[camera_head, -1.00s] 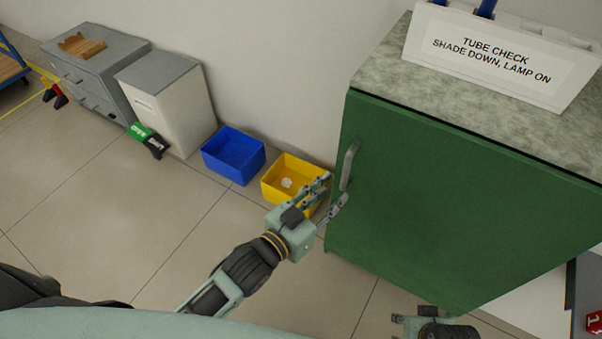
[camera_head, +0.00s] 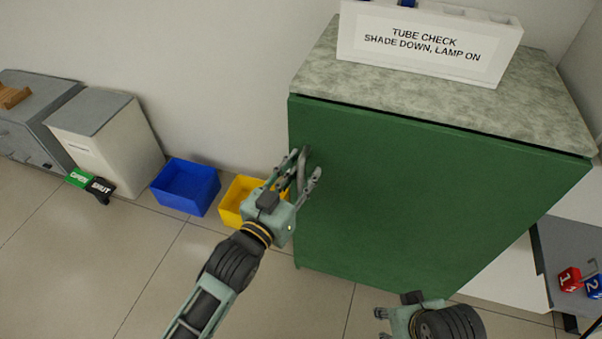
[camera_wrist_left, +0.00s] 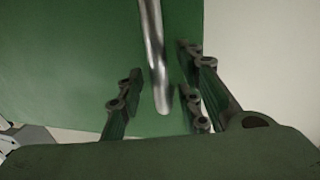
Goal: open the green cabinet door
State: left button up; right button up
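The green cabinet door (camera_head: 420,200) appears closed in the head view. Its grey vertical bar handle (camera_head: 302,165) is near the door's left edge. My left gripper (camera_head: 298,178) is at the handle with its fingers open on either side of it. In the left wrist view the handle (camera_wrist_left: 155,60) comes down between the spread fingers of the left gripper (camera_wrist_left: 160,100), and I see a gap on both sides. My right gripper (camera_head: 382,326) is low in front of the cabinet, with its fingers partly cut off by the bottom edge.
A white sign box (camera_head: 430,45) stands on the cabinet's stone-like top (camera_head: 400,95). A yellow bin (camera_head: 232,205) and a blue bin (camera_head: 186,187) sit on the floor to the left. A grey table (camera_head: 575,250) with red and blue blocks is at right. Open floor lies in front.

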pick_arm(q)
grip_shut()
dwell(0.6)
